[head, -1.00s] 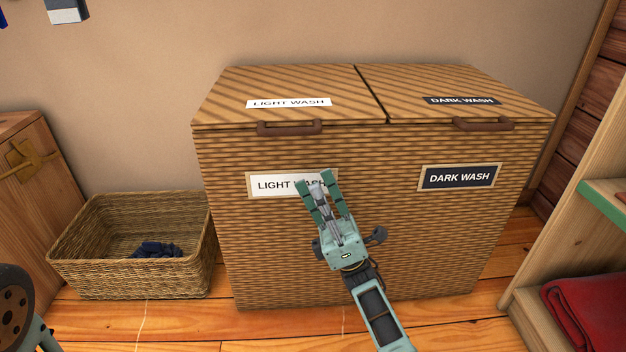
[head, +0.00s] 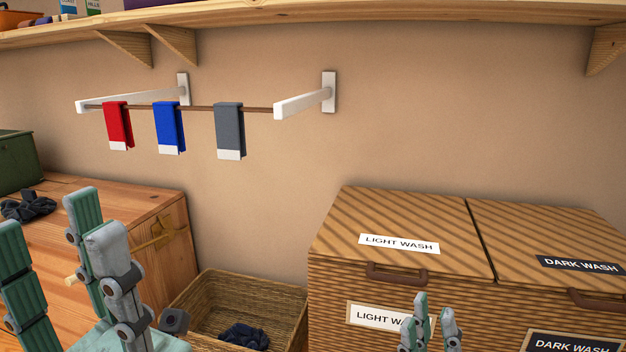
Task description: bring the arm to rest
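My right gripper (head: 433,312) shows at the bottom edge, in front of the hamper's light wash side. Its fingers point up, stand apart and hold nothing visible; they cover part of the front "LIGHT WASH" label (head: 365,316). Its palm and arm are cut off by the frame. My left gripper (head: 58,225) is large and near at the lower left. Its fingers point up, spread wide, with nothing between them. It stands in front of the wooden cabinet (head: 165,225).
The two-lid wicker hamper (head: 395,212) is shut. A wicker basket (head: 290,290) holds dark cloth (head: 244,337). Red (head: 117,122), blue (head: 168,125) and grey (head: 229,128) cloths hang on a wall rack (head: 302,101). A wooden shelf (head: 330,14) runs above. Dark cloth (head: 28,206) and a green box (head: 18,160) are on the cabinet.

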